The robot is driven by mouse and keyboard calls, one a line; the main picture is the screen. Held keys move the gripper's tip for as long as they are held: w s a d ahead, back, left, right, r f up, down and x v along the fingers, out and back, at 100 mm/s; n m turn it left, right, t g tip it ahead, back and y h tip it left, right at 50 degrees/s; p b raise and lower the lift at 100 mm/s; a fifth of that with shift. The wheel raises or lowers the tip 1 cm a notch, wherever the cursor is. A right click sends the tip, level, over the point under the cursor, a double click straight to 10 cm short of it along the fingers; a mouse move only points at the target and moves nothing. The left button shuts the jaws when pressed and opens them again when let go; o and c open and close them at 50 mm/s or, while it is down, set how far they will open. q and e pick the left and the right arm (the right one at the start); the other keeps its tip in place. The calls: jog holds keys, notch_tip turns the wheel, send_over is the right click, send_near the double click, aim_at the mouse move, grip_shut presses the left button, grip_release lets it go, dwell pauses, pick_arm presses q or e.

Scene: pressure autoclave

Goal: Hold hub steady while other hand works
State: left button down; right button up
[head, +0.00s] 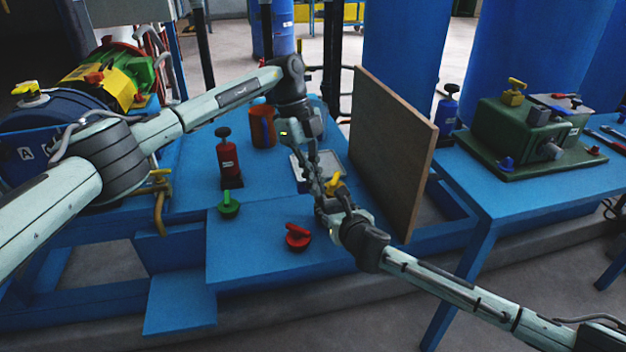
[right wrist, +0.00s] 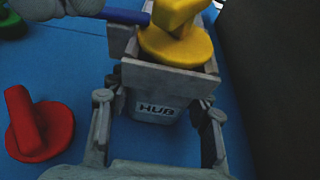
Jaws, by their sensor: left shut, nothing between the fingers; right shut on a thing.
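The hub (right wrist: 158,110) is a grey block marked "HUB" in the right wrist view, with a yellow knob (right wrist: 178,42) in its top. My right gripper (right wrist: 160,125) has a finger on each side of the hub and is shut on it. In the head view the yellow knob (head: 334,184) shows beside my right gripper (head: 322,200), and the hub is mostly hidden. My left gripper (head: 314,180) comes down from above, close to the right one, shut and empty. A blue rod (right wrist: 125,16) reaches toward the knob in the right wrist view; its other end is unclear.
A red knob (head: 297,236) and a green knob (head: 229,206) lie on the blue bench (head: 250,245). A red bottle-like piece (head: 228,160) and an orange cup (head: 262,125) stand behind. A brown upright panel (head: 392,145) closes the right side.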

pick_arm(q)
notch_tip(320, 180, up, 9)
jog(key=shift+w+a+r, duration=0.15)
jog(key=shift+w+r, duration=0.05)
jog(key=shift+w, duration=0.05)
dwell(0.3)
pick_arm(e)
jog(key=o, duration=1.6)
